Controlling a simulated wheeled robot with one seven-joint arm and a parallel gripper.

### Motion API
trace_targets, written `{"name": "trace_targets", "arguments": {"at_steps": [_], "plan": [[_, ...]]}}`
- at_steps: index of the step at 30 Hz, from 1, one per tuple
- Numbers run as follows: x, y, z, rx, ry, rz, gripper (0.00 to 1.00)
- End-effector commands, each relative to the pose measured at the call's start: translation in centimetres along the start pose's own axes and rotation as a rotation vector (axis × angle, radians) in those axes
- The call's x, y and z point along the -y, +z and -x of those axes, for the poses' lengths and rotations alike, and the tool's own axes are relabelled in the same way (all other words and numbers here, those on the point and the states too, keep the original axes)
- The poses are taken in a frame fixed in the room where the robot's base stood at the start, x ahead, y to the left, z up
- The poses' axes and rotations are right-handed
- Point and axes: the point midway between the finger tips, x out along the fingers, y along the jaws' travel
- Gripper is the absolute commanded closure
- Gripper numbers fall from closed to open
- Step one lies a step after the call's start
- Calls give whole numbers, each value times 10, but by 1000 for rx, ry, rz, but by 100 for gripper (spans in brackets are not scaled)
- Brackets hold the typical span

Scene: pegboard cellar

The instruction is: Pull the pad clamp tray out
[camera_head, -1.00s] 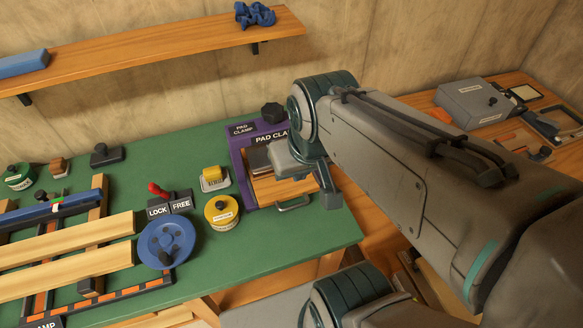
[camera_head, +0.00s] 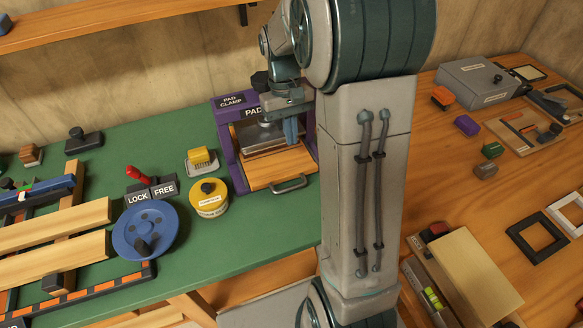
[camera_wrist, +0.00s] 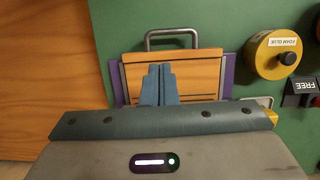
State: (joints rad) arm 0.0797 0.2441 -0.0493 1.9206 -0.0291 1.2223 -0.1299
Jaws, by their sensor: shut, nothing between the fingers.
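The pad clamp (camera_head: 226,137) is a purple frame with a labelled top, standing on the green bench. Its tray (camera_head: 268,174) is an orange wooden board with a grey metal handle (camera_head: 290,186) on its front edge. The tray lies under the clamp, its front part in the open. In the wrist view the tray (camera_wrist: 198,76) and its handle (camera_wrist: 172,33) show beyond my fingers. My gripper (camera_head: 291,132) is above the tray, behind the handle and apart from it. Its blue fingers (camera_wrist: 157,82) are shut and empty.
A yellow foam glue tin (camera_head: 208,197), a yellow-topped block (camera_head: 201,161) and a blue handwheel (camera_head: 148,230) stand left of the clamp. A wooden side bench (camera_head: 455,215) holds a grey box (camera_head: 480,85) and small parts. The bench front before the handle looks clear.

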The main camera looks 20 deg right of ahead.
Motion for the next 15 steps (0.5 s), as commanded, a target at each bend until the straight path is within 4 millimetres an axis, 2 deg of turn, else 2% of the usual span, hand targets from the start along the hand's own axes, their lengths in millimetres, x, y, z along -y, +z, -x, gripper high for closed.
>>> {"name": "trace_targets", "arguments": {"at_steps": [1,6,11,15], "plan": [[-3,-8,-12,22,-1,0,100],[-7,-18,-24,56,-3,2,100],[-7,-18,-40,61,-4,2,100],[-7,-15,-66,63,-4,2,100]]}}
